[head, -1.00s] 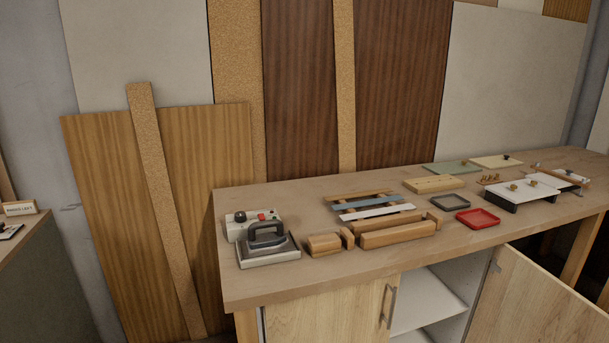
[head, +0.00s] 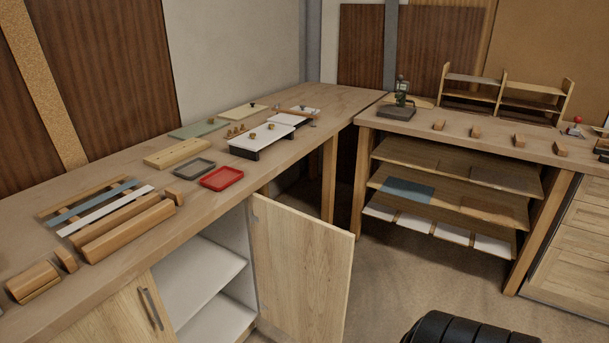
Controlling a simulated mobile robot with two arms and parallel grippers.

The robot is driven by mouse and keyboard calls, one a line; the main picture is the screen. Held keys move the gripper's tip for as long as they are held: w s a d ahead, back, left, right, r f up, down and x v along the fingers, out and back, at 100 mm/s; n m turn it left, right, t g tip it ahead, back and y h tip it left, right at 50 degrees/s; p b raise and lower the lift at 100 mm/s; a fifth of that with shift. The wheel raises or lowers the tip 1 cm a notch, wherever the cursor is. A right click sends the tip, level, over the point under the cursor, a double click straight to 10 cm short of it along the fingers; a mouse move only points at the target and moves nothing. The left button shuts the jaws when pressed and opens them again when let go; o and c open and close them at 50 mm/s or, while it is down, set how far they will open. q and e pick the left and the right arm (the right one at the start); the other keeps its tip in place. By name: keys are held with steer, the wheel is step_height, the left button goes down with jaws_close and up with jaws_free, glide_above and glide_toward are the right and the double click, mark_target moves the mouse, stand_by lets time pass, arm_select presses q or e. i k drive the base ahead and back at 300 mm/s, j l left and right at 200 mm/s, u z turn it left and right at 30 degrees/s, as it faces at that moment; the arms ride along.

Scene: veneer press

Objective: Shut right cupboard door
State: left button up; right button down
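The right cupboard door (head: 300,270) is a light wood panel under the workbench. It stands wide open, swung out from its hinge side at the right of the cupboard opening. The white inside and shelf (head: 203,272) of the cupboard show through the opening and look empty. The left cupboard door (head: 118,318) is shut and has a dark vertical bar handle (head: 152,309). The handle of the right door does not show from here. Neither of my grippers is in view.
The bench top (head: 130,172) holds a red tray (head: 222,179), a grey tray (head: 188,169) and wood blocks. A second bench (head: 460,140) with shelves stands at the right. A black ribbed object (head: 460,328) is at the bottom edge. Floor between door and second bench is clear.

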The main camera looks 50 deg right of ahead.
mark_target(303, 261)
steer(key=l+u, duration=0.15)
steer(key=l, duration=0.6)
steer(key=l+u, duration=0.1)
steer(key=l, duration=0.6)
steer(key=l+u, duration=0.15)
steer(key=l, duration=0.6)
steer(key=l+u, duration=0.1)
steer(key=l, duration=0.65)
steer(key=k+l+u, duration=0.15)
steer(key=l, duration=0.55)
